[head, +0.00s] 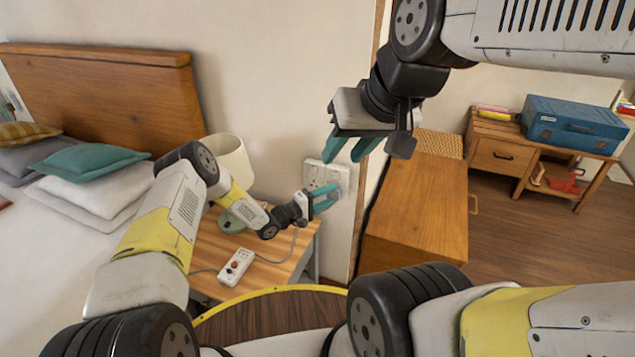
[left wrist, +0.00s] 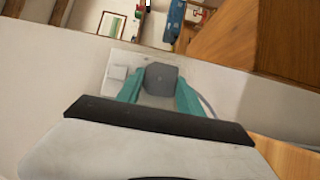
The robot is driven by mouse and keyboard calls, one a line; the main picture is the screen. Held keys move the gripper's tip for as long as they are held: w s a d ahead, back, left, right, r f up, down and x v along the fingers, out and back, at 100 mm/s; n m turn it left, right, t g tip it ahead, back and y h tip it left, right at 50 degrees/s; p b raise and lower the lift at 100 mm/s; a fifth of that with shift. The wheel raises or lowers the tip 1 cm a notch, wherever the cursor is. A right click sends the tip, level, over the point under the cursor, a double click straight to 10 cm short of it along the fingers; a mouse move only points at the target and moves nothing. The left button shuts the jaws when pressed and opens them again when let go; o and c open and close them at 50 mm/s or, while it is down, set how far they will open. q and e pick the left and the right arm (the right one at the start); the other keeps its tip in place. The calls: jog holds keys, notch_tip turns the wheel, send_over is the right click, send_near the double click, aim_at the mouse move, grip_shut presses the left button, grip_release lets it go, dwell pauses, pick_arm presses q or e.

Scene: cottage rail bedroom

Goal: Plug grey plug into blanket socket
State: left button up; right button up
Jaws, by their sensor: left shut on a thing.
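The grey plug (left wrist: 161,78) sits between the teal fingers of my left gripper (head: 326,198), which is shut on it. In the left wrist view the plug is in front of the white wall socket plate (left wrist: 122,61), covering part of it. I cannot tell whether its pins are in the socket. In the head view the socket plate (head: 322,174) is on the wall above the nightstand, right behind the left gripper; the plug is mostly hidden there. My right gripper (head: 350,155) is open and empty, higher up and nearer the camera.
A lamp (head: 230,158) stands behind my left forearm. The bed (head: 100,225) is at left. A wooden cabinet (head: 425,205) stands right of the wall edge.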

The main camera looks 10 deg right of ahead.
pick_arm(q)
jog(key=shift+w+d, duration=0.1)
jog(key=o, duration=1.2)
jog(key=v, duration=0.7)
jog(key=shift+a, duration=0.4)
